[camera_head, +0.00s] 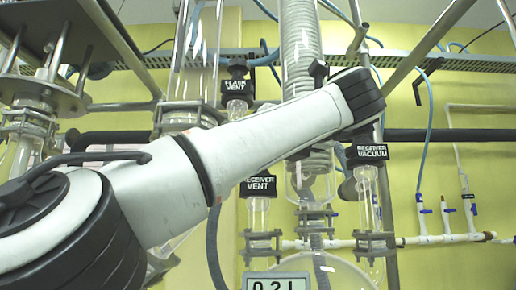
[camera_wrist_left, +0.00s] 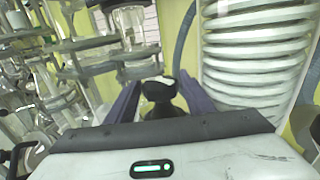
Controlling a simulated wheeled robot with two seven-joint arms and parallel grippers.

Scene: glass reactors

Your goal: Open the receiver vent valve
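The receiver vent valve shows in the head view as a black label block (camera_head: 258,186) on a glass neck; its top is hidden behind my left arm. My left gripper is hidden behind that arm in the head view. In the left wrist view my left gripper (camera_wrist_left: 160,98) has two dark purple fingers standing apart. A black knob (camera_wrist_left: 159,89) with a bright top lies between them, with a visible gap beside it. I cannot tell from its face which valve it belongs to. My right gripper is not in view.
The flask vent valve (camera_head: 237,88) stands above my left arm and the receiver vacuum valve (camera_head: 367,153) to its right. A coiled glass condenser (camera_wrist_left: 258,55) is close on the right in the wrist view. Metal clamps and rods crowd the left. A display (camera_head: 277,283) sits at the bottom.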

